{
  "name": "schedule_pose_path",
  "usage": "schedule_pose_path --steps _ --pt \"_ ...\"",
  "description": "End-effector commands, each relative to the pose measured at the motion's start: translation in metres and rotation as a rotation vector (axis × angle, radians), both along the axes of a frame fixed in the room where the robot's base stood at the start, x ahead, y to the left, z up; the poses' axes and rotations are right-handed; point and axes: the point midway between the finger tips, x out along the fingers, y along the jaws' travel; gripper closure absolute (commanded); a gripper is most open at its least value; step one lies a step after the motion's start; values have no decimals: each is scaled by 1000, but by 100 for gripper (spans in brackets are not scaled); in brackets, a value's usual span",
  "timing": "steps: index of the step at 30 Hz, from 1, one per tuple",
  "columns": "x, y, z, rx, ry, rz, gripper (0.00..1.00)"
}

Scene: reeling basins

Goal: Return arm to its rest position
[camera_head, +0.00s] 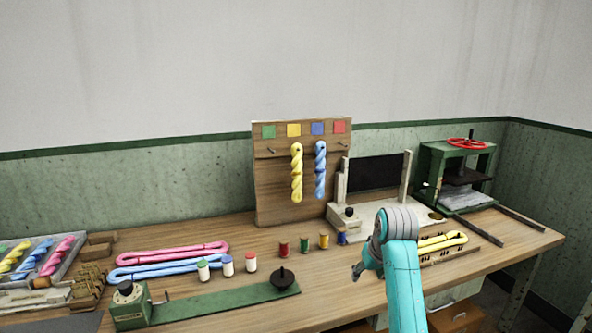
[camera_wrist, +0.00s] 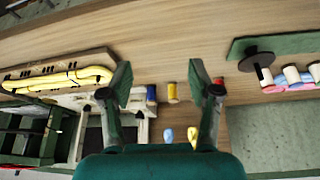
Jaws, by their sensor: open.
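My teal arm reaches over the front of the wooden bench in the head view, and its gripper (camera_head: 368,262) is partly hidden behind the arm's own joint. In the wrist view my gripper (camera_wrist: 160,82) has its two dark fingers spread wide, with nothing held between them. Beyond the fingers, a yellow spool (camera_wrist: 172,92) and a blue spool (camera_wrist: 151,93) stand on the bench. The gripper is above the bench, apart from these spools.
A yellow skein (camera_head: 442,242) lies right of my arm. A green press (camera_head: 455,175) stands at the back right. A pegboard (camera_head: 270,190) holds yellow and blue skeins. A green winder (camera_head: 205,305), pink and blue skeins and a tray (camera_head: 65,262) are at left.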

Motion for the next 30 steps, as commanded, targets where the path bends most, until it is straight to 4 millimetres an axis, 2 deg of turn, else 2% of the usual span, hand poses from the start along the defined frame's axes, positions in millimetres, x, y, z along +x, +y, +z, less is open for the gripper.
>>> schedule_pose_path --steps 8,14,21,30 --pt "-12 1 -49 3 -36 -12 38" --pt "-33 2 -104 7 -82 -27 38" --pt "-81 4 -183 13 -170 -50 38" --pt "-159 6 -254 20 -280 -77 38"
